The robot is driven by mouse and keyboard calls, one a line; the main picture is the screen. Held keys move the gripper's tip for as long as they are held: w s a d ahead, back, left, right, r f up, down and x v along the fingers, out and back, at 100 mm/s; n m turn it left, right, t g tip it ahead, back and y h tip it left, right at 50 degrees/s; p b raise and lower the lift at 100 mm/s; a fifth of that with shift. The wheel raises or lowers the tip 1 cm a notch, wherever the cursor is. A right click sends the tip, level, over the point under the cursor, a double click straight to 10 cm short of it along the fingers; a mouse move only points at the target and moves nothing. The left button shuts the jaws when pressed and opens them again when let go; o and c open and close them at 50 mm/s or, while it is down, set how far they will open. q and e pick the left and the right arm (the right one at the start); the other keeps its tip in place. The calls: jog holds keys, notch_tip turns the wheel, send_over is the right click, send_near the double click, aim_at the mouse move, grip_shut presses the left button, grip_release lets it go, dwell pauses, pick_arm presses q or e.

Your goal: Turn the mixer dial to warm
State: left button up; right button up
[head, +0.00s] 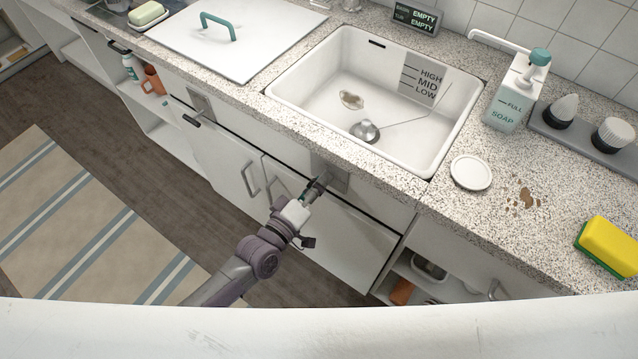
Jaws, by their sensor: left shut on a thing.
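My left gripper (318,185) reaches up from the lower left to a grey square plate (340,182) on the cabinet front below the sink. It is shut on what appears to be the mixer dial at this plate. The gripper covers the dial, so its pointer and any warm mark cannot be read. My right gripper is not in view.
The white sink (285,90) lies above, with a HIGH, MID, LOW scale inside. A lid with a teal handle (218,24) is on the left counter. A soap dispenser (512,95), white round lid (470,173) and yellow sponge (610,245) are on the right.

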pick_arm(q)
jog(key=shift+f+n+b, duration=0.15)
jog(key=shift+n+b, duration=0.2)
jog(key=shift+n, duration=0.85)
jog(key=o, duration=1.2)
jog(key=v, duration=1.2)
